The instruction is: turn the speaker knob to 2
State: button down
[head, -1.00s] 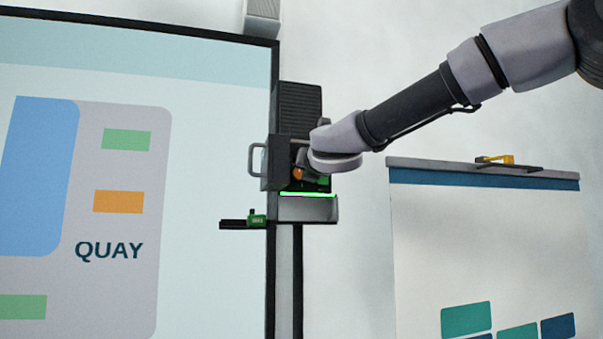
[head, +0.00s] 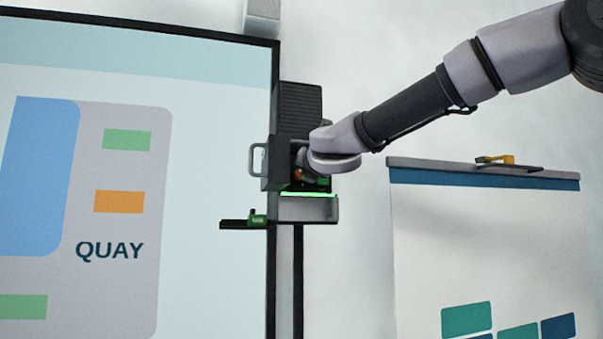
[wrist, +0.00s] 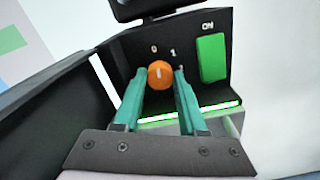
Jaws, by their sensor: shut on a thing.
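The speaker knob (wrist: 160,75) is a round orange knob with a pale pointer line, on the dark front of the speaker box (head: 299,105). In the wrist view the line stands nearly upright, aimed between the printed 0 (wrist: 154,48) and 1 (wrist: 173,53). I cannot read a 2; my right finger covers part of the panel. My gripper (wrist: 161,80) is shut on the knob, with one teal finger on each side. In the head view only a small bit of the knob (head: 298,174) shows past my wrist.
A green ON switch (wrist: 212,58) sits right of the knob, close to my right finger. A glowing green strip (wrist: 190,113) runs below. A handled dark side panel (head: 257,160) flanks the box. A large screen (head: 200,130) is at left, a board (head: 480,240) at right.

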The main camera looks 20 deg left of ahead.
jog(key=m, duration=0.9)
jog(key=shift+f, duration=0.1)
jog(key=m, duration=0.9)
jog(key=shift+m, duration=0.4)
jog(key=shift+c, duration=2.3)
grip_release()
